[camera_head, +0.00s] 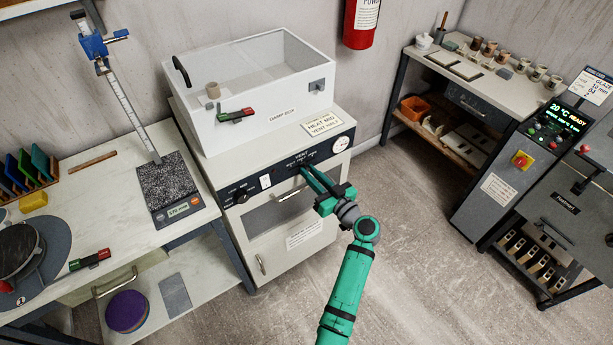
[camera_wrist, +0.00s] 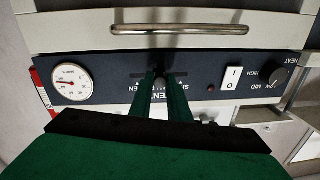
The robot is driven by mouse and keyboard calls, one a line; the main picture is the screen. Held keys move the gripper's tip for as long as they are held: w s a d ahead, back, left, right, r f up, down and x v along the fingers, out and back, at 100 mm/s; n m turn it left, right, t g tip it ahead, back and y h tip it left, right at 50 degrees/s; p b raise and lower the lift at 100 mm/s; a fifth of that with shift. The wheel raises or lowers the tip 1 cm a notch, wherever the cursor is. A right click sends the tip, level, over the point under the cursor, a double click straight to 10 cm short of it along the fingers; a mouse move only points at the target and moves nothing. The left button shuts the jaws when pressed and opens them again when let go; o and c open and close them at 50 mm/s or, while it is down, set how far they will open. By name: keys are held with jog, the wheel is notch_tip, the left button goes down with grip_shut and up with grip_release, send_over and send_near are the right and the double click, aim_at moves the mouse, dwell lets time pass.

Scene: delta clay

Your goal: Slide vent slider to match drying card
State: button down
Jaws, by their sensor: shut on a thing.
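The vent slider (camera_wrist: 159,80) is a small dark knob in a horizontal slot on the navy control panel (camera_wrist: 120,68) of the drying cabinet. My green gripper (camera_wrist: 160,86) is shut on this knob, with a finger on each side. In the head view my gripper (camera_head: 304,169) reaches the panel from the right front and hides the slider. The drying card (camera_head: 322,124) lies on the cabinet top and appears to read HEAT MID, VENT HALF. My fingers cover part of the vent scale, so the slider's exact setting cannot be read.
The heat knob (camera_head: 243,196), white rocker switch (camera_head: 266,181) and round gauge (camera_head: 341,145) share the panel. The oven door handle (camera_wrist: 180,29) is close by. A white damp box (camera_head: 262,131) stands on the cabinet. Open floor (camera_head: 420,240) lies to the right.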

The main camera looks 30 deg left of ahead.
jog(key=c, duration=1.7)
grip_release()
jog(key=shift+o, duration=0.2)
jog(key=shift+d, duration=0.1)
jog(key=v, duration=1)
jog(key=shift+s+d, duration=0.2)
jog(key=shift+d, duration=0.15)
